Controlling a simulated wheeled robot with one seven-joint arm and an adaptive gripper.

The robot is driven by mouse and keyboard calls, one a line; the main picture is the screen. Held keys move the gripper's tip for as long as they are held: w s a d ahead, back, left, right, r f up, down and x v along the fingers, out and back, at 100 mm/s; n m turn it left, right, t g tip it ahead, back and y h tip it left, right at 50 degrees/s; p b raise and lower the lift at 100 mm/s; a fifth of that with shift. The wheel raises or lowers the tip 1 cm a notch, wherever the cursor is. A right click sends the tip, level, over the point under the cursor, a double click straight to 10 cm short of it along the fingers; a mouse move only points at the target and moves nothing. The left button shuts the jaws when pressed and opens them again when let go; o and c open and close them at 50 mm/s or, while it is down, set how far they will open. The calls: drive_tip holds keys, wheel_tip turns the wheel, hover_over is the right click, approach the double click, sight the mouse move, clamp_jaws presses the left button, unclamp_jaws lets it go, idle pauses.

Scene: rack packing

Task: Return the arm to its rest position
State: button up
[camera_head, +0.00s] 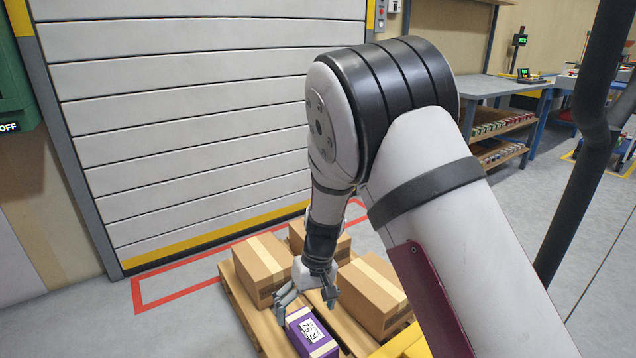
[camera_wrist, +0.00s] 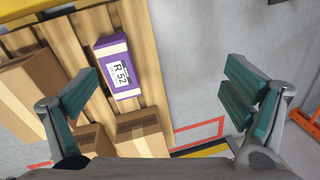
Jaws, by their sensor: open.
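My gripper (camera_head: 307,290) hangs at the end of my bent arm, above the wooden pallet (camera_head: 239,300) in the head view. In the wrist view my gripper (camera_wrist: 165,98) has its two teal fingers spread wide with nothing between them. A purple box (camera_head: 311,335) with a white R 52 label lies on the pallet just below the gripper. It also shows in the wrist view (camera_wrist: 118,67), left of centre, apart from the fingers. My arm covers part of the pallet in the head view.
Brown cardboard boxes (camera_head: 262,269) stand on the pallet beside the purple box, another (camera_head: 371,294) at the right. A shutter door (camera_head: 190,120) rises behind. A red floor line (camera_head: 150,302) borders the pallet area. A workbench (camera_head: 500,87) with shelves stands at the back right.

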drive_tip(key=s+d+r+m, duration=0.1)
drive_tip(key=s+d+r, duration=0.25)
drive_tip(key=r, duration=0.35)
drive_tip(key=s+d+r+y, duration=0.1)
drive_tip(key=s+d+r, duration=0.2)
drive_tip(key=s+r, duration=0.35)
drive_tip(key=s+d+r+m, duration=0.1)
drive_tip(key=s+d+r, duration=0.25)
drive_tip(key=r, duration=0.45)
drive_tip(key=s+d+r+m+h, duration=0.15)
drive_tip(key=s+d, duration=0.25)
drive_tip(key=s, duration=0.4)
drive_tip(key=s+d+r+m+t+h, duration=0.15)
drive_tip(key=s+d, duration=0.25)
drive_tip(key=s, duration=0.4)
drive_tip(key=s+d+r+g, duration=0.1)
drive_tip(key=s+d+r, duration=0.1)
drive_tip(key=s+d, duration=0.35)
wheel_tip(320, 180, up, 34)
drive_tip(key=s+a+t+p, duration=0.1)
drive_tip(key=t+p, duration=0.3)
drive_tip(key=p, duration=2.8)
drive_tip(key=shift+s+a+p, duration=0.2)
drive_tip(key=shift+a+p, duration=0.05)
drive_tip(key=shift+p, duration=0.1)
